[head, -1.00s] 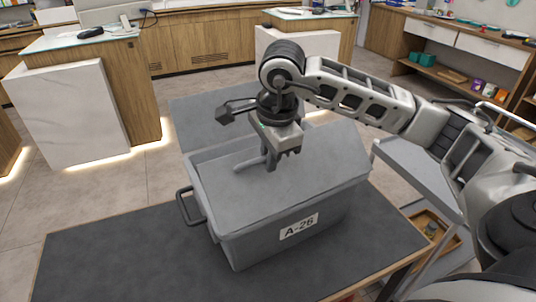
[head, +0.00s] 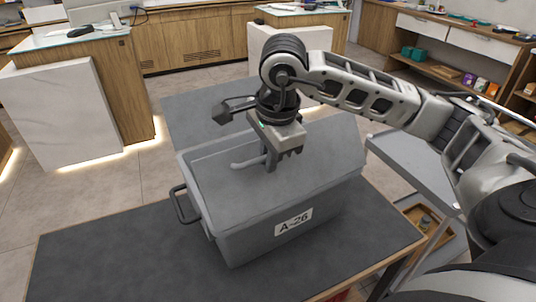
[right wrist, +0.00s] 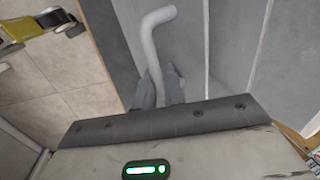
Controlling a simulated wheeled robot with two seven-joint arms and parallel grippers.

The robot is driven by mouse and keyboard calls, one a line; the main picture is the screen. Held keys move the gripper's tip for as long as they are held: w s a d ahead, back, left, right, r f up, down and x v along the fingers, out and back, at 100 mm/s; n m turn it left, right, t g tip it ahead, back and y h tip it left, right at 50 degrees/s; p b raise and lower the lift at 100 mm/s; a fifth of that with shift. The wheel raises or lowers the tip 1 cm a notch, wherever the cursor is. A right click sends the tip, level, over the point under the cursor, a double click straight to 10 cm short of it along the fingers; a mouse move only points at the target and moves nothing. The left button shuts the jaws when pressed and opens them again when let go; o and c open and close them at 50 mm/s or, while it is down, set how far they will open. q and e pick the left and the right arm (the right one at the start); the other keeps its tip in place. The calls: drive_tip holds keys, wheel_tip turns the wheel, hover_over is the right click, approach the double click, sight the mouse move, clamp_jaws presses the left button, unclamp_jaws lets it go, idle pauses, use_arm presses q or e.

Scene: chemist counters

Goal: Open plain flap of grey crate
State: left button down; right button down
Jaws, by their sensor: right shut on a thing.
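The grey crate (head: 240,242) stands on the dark table, with an "A-26" label (head: 293,221) on its front wall. A plain grey flap (head: 318,165) slopes over the crate's top and appears closed. A curved grey handle (head: 240,164) stands on this flap. My right gripper (head: 270,165) is shut on the handle. In the right wrist view, the handle (right wrist: 152,38) runs between the fingertips (right wrist: 160,82) and its bent end sticks out beyond them. The gripper hides part of the flap. My left gripper is not in view.
The dark table (head: 105,250) has free room left and front of the crate. A wire side handle (head: 178,207) juts from the crate's left. A flat grey panel (head: 200,115) lies behind it; I cannot tell whether it is another flap. Counters stand farther back.

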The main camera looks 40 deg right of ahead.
drive_tip(key=shift+s+a, duration=0.2)
drive_tip(key=shift+s, duration=1)
drive_tip(key=shift+s+a+b, duration=0.15)
drive_tip(key=shift+s+b, duration=0.4)
drive_tip(key=shift+s, duration=0.4)
